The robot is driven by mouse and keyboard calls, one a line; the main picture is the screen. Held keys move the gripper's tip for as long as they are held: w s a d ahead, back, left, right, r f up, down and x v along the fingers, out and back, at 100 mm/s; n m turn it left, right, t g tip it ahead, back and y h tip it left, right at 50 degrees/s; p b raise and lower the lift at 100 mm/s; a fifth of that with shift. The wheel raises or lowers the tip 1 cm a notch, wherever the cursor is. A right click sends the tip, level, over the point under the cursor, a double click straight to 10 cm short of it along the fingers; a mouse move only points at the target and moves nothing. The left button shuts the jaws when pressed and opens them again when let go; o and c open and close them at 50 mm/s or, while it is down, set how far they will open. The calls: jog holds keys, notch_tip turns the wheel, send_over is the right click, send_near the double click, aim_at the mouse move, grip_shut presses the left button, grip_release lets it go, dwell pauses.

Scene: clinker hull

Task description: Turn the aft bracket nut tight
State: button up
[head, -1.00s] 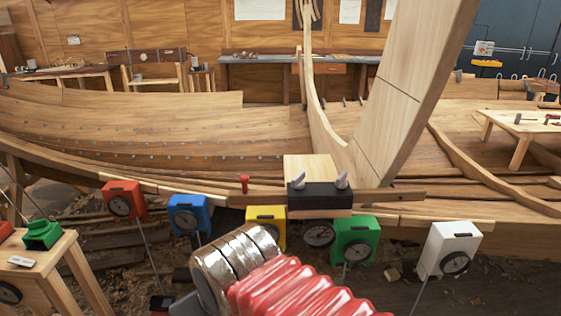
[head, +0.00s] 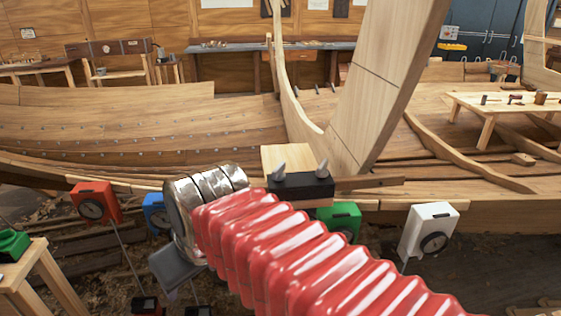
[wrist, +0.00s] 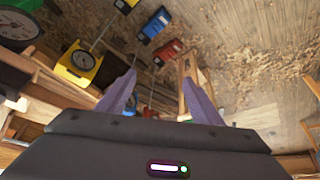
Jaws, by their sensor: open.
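A black bracket block (head: 303,188) sits on the hull's top edge in the head view, against a pale wood block. Two silver wing-shaped nuts stand on it, a left one (head: 278,173) and a right one (head: 322,169). I cannot tell which is the aft one. My red ribbed arm and metal wrist pass in front, left of the bracket. My gripper (wrist: 159,78) shows in the wrist view with its two purple fingers apart and nothing between them. It points down toward the floor, away from the nuts. The bracket does not clearly show in the wrist view.
Boxes with dials hang along the hull: red (head: 95,203), blue (head: 157,214), green (head: 342,220) and white (head: 428,231). A yellow one (wrist: 78,63) shows in the wrist view. A wooden stand (head: 28,278) is at lower left. A wooden bar (head: 370,183) extends right of the bracket.

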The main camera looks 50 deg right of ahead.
jog(key=shift+o, duration=0.6)
jog(key=w+d+r, duration=0.4)
jog(key=d+r, duration=0.3)
jog(key=shift+d+r+g, duration=0.15)
jog(key=shift+d+g, duration=0.25)
notch_tip(320, 180, up, 12)
jog(key=n+y, duration=0.2)
jog(key=n, duration=0.1)
send_over(278, 166)
jog(key=s+d, duration=0.2)
jog(key=s, duration=0.4)
jog(key=shift+w+r, duration=0.15)
jog(key=shift+h, duration=0.3)
jog(key=x, duration=1.4)
jog(key=shift+a, duration=0.1)
jog(key=c, duration=1)
